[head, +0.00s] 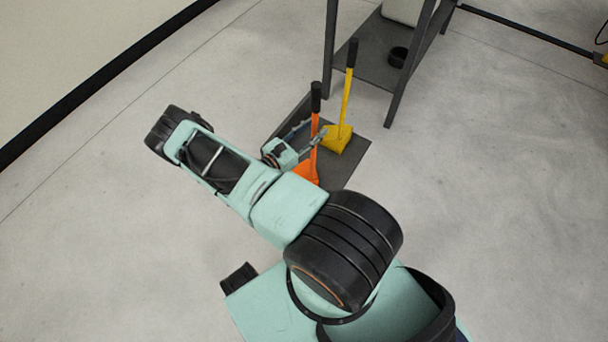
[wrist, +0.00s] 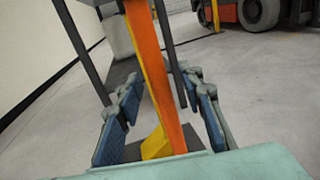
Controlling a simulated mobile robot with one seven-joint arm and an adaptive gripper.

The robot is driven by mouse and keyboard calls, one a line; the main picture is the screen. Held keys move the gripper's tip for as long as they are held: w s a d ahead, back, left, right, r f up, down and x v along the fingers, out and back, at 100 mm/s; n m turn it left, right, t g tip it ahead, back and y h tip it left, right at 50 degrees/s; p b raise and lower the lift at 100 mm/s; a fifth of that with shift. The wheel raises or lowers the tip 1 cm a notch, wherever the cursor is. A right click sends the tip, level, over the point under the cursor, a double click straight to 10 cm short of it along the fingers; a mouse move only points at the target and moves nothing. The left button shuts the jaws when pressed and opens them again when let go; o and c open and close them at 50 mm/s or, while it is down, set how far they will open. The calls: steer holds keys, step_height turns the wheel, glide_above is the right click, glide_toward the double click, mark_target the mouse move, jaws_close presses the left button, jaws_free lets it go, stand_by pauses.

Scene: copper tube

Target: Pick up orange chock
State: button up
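The orange chock (head: 306,173) stands on a dark grey base plate, with an upright orange handle and a black grip on top. My gripper (head: 312,133) is at its handle, below the black grip. In the wrist view the orange handle (wrist: 162,85) rises between the two blue-padded fingers of my gripper (wrist: 160,87). The fingers are spread, with a visible gap on each side of the handle. My arm hides part of the orange wedge in the head view.
A yellow chock (head: 337,139) with its own upright handle stands just behind the orange one on the dark plate (head: 350,165). A grey metal shelf (head: 375,60) stands beyond. The wrist view shows a forklift (wrist: 255,12) far off. Open floor lies to the right.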

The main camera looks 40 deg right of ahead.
steer(key=shift+d, duration=0.2)
jaws_close()
stand_by(0.3)
steer(key=shift+w+r, duration=0.15)
steer(key=shift+r, duration=0.1)
